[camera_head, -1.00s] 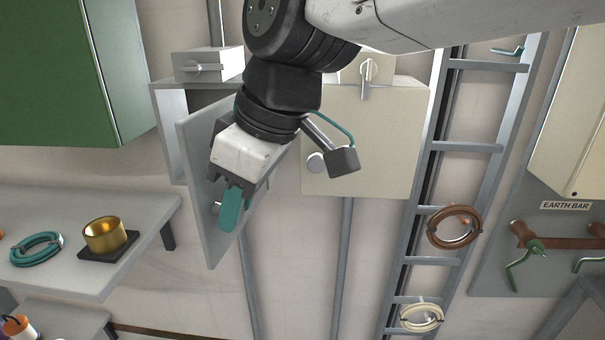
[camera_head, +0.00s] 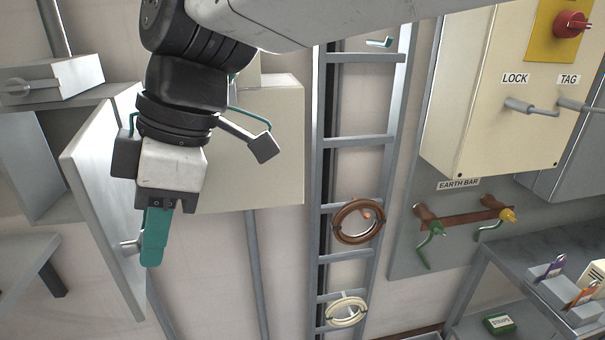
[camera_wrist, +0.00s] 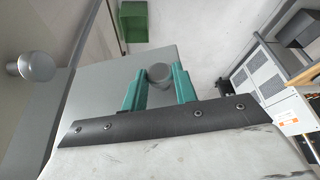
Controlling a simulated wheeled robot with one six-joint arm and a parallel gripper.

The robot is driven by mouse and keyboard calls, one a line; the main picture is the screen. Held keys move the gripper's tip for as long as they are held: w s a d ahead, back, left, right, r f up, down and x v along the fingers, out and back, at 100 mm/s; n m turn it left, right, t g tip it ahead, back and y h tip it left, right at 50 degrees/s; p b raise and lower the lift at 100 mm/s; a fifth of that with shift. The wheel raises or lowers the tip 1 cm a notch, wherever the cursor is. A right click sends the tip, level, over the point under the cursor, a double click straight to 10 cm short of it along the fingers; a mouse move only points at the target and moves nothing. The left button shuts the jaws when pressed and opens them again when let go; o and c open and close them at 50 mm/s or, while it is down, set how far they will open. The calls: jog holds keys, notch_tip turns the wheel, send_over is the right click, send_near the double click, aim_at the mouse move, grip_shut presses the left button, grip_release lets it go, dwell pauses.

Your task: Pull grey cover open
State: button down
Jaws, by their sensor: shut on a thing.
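The grey cover (camera_head: 93,199) is a flat panel standing open at an angle in front of a grey wall box (camera_head: 28,150), at the left of the head view. My gripper (camera_head: 155,238) is at its face, with teal fingers pointing down. A small round knob (camera_head: 131,247) on the cover shows beside the fingers. In the wrist view the fingers (camera_wrist: 158,88) close around the grey knob (camera_wrist: 160,74), with the cover (camera_wrist: 95,95) behind it. My wrist hides part of the cover.
A cream box (camera_head: 255,150) stands just right of my wrist; its round knob (camera_wrist: 38,66) shows in the wrist view. A cable ladder (camera_head: 360,140) with coils and an earth bar (camera_head: 465,217) are further right. A grey shelf (camera_head: 25,262) is at lower left.

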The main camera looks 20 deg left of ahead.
jog(key=shift+r, duration=0.1)
jog(key=c, duration=1.1)
grip_release()
jog(key=v, duration=0.7)
jog(key=shift+d+r, duration=0.1)
jog(key=shift+r, duration=0.2)
